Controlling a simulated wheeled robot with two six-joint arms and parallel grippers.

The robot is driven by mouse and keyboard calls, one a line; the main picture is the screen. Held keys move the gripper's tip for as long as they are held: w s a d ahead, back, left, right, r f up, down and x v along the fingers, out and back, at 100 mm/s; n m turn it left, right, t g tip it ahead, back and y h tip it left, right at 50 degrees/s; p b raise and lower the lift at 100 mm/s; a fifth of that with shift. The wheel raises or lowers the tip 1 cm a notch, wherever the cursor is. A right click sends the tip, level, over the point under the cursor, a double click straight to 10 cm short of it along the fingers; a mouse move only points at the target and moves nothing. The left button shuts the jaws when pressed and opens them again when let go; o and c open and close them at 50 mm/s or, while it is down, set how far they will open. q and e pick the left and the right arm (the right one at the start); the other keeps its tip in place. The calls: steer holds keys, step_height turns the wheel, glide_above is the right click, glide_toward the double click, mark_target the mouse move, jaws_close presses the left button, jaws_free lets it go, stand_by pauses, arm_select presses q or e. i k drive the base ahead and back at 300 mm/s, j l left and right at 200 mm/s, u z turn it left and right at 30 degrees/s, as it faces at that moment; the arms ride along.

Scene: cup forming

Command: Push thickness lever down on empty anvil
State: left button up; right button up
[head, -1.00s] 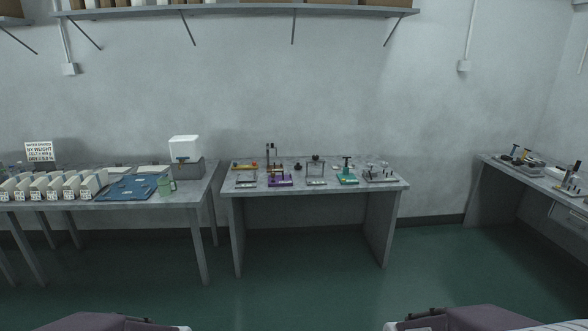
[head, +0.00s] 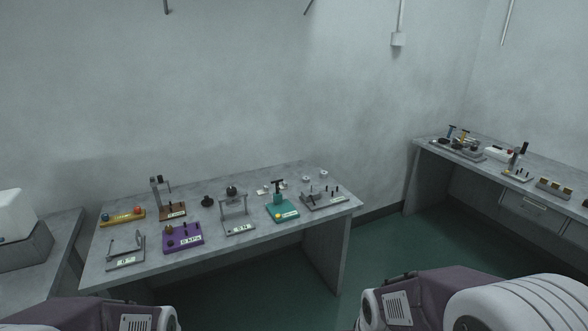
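Several small bench devices stand on the middle grey table (head: 318,177). A brown-based device with a tall upright (head: 156,193) is at the back left. A green-based device with a black T-handle (head: 279,203) is at the right. A purple-based device (head: 183,237), a grey frame device (head: 233,211) and a grey plate with pegs (head: 323,197) stand near them. Their labels are too small to read, so I cannot tell which one has the thickness lever and anvil. Neither of my grippers is in view; only upper parts of my arms show at the bottom.
A yellow bar with coloured knobs (head: 123,217) and a low grey stand (head: 125,251) are at the table's left end. Another bench (head: 411,173) with tools is at the right. A grey and white box (head: 22,246) is at the far left. Green floor (head: 385,238) lies open between the benches.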

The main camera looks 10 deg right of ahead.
mark_target(277, 182)
steer(key=i+l+u, duration=0.25)
steer(key=i, duration=0.3)
steer(key=i+l+u, duration=0.25)
steer(key=i, duration=0.25)
steer(key=i+l+u, duration=0.25)
steer(key=i, duration=0.25)
